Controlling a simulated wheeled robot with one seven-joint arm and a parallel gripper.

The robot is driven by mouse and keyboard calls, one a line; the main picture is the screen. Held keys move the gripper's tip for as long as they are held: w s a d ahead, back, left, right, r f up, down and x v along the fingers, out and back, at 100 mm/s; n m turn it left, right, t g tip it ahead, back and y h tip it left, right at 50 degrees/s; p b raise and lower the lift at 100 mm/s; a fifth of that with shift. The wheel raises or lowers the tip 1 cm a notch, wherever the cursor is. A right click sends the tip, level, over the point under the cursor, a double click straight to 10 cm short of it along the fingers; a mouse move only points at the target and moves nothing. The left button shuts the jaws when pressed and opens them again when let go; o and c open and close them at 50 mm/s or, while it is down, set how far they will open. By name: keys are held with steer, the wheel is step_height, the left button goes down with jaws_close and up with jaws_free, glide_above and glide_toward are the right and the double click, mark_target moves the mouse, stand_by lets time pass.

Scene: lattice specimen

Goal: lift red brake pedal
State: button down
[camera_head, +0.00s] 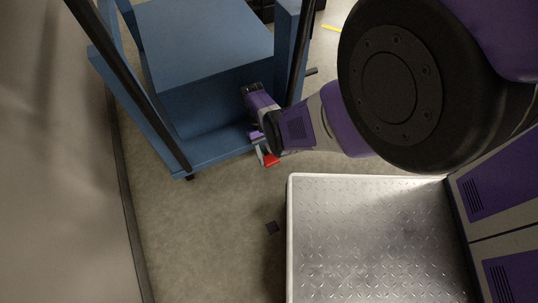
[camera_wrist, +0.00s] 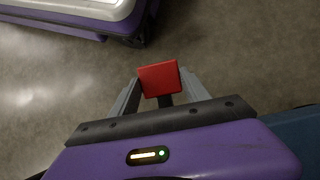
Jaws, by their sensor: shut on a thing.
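The red brake pedal (camera_wrist: 158,78) shows in the wrist view as a red, roughly square plate. It sits between the two grey fingers of my gripper (camera_wrist: 160,97), with a short dark stem below it. My gripper is shut on the pedal. In the head view the red pedal (camera_head: 271,160) is small, low at the front edge of the blue cart (camera_head: 215,158). My gripper (camera_head: 262,156) reaches down to it there. The fingers' contact with the pedal is too small to make out in the head view.
The blue cart has dark upright bars and a raised blue box (camera_head: 205,45). A grey wall (camera_head: 60,170) stands at the left. Open floor (camera_head: 200,235) lies in front of the cart.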

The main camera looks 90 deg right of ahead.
mark_target(265, 150)
steer(key=c, duration=0.5)
jaws_free()
steer(key=shift+p+v, duration=1.45)
steer(key=shift+v, duration=2.5)
steer(key=shift+w, duration=0.1)
